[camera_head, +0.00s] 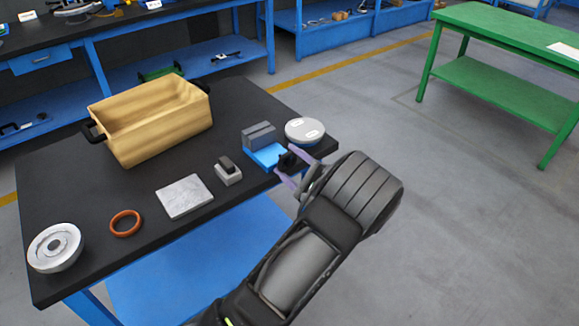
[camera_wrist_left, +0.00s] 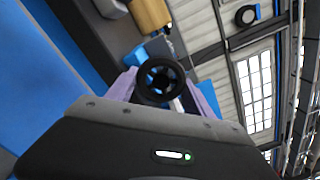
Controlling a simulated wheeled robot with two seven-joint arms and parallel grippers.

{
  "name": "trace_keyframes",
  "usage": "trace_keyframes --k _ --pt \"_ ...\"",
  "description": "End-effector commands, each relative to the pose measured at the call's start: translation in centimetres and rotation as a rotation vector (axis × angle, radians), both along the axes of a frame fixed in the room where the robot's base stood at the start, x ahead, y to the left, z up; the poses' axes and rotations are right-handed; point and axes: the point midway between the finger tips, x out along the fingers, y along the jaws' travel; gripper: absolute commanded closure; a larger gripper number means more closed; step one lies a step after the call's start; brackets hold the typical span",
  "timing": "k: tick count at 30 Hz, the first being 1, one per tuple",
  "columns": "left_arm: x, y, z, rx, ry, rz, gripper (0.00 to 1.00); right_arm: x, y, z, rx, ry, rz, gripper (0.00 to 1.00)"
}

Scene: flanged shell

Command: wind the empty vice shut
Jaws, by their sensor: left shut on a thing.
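The vice (camera_head: 267,154) stands near the right edge of the black bench, with a blue base and two grey jaws (camera_head: 259,136). The jaws hold nothing that I can see. The gap between them is too narrow to judge. Its black handwheel (camera_head: 291,160) faces my left gripper (camera_head: 290,168). In the left wrist view the handwheel (camera_wrist_left: 160,84) is a spoked ring between the two pale purple fingers of my left gripper (camera_wrist_left: 164,92), which is shut on it. Part of the blue vice body (camera_wrist_left: 135,55) shows behind. My right gripper is not in view.
A round pale disc (camera_head: 305,130) lies close behind the vice. A small grey block (camera_head: 228,173), a grey plate (camera_head: 184,195), an orange ring (camera_head: 126,223) and a flanged shell (camera_head: 55,248) lie to the left. A wooden crate (camera_head: 150,120) stands at the back.

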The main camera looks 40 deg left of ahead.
Motion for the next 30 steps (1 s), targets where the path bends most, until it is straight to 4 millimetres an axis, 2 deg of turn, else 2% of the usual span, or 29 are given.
trace_keyframes --k 10,25,26,30 --pt "0.08 -0.04 0.01 -0.024 -0.078 -0.001 0.8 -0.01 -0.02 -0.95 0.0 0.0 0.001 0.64" --pt "0.12 -0.09 0.04 -0.031 -0.095 -0.002 0.8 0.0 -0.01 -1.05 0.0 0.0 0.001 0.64" --pt "0.13 -0.09 0.04 -0.03 -0.094 -0.002 0.37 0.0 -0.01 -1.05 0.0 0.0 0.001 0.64" --pt "0.09 -0.09 -0.02 -0.031 -0.093 -0.002 0.26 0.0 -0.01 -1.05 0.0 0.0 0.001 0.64"
